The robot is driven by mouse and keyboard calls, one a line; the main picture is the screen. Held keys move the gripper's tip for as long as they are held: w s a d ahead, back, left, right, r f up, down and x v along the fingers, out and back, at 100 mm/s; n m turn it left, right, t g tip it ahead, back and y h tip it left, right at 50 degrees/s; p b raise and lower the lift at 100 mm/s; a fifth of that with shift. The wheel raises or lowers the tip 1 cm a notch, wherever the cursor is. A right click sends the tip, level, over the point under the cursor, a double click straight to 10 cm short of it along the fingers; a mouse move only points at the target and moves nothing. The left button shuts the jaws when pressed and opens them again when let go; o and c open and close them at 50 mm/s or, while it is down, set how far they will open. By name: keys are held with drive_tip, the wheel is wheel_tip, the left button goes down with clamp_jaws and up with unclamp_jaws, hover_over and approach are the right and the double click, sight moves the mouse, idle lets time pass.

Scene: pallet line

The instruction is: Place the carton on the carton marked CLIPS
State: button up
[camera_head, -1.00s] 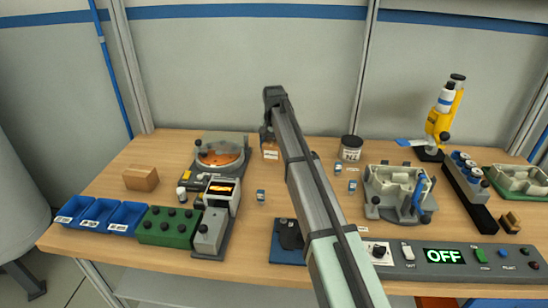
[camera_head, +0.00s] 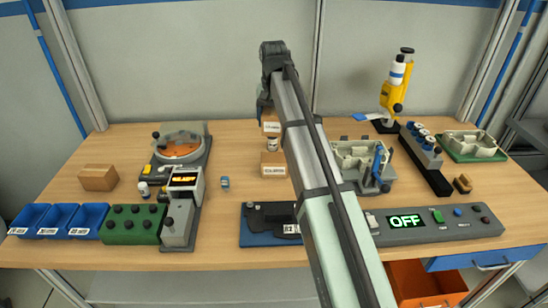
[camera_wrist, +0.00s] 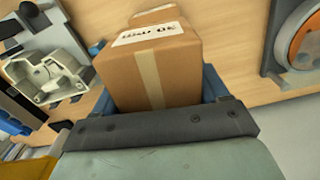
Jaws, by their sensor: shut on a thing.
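My gripper (camera_head: 265,104) is shut on a small brown carton (camera_head: 270,123) with a white label, held high in the camera_head view. In the wrist view the held carton (camera_wrist: 155,72) sits between the blue fingers, tape strip facing the camera. A second brown labelled carton (camera_head: 273,168) stands on the table below it in the picture; its print is too small to read surely. Part of a carton top (camera_wrist: 153,15) shows beyond the held one in the wrist view. The two cartons appear apart in the camera_head view.
A plain brown carton (camera_head: 98,178) stands at the left. The orange-dish device (camera_head: 181,145) and a grey fixture (camera_head: 352,158) flank the middle. My arm hides part of the table.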

sight(274, 157)
drive_tip(key=shift+s+d+f+n, duration=0.15)
drive_tip(key=shift+s+n, duration=0.15)
drive_tip(key=shift+s, duration=0.35)
drive_tip(key=shift+s+n, duration=0.1)
drive_tip(key=shift+n, duration=0.2)
drive_tip(key=shift+f, duration=5)
drive_tip(key=shift+f, duration=0.1)
drive_tip(key=o, duration=1.5)
drive_tip(key=shift+c, duration=0.2)
wheel_tip(274, 157, up, 12)
drive_tip(key=shift+r, duration=0.15)
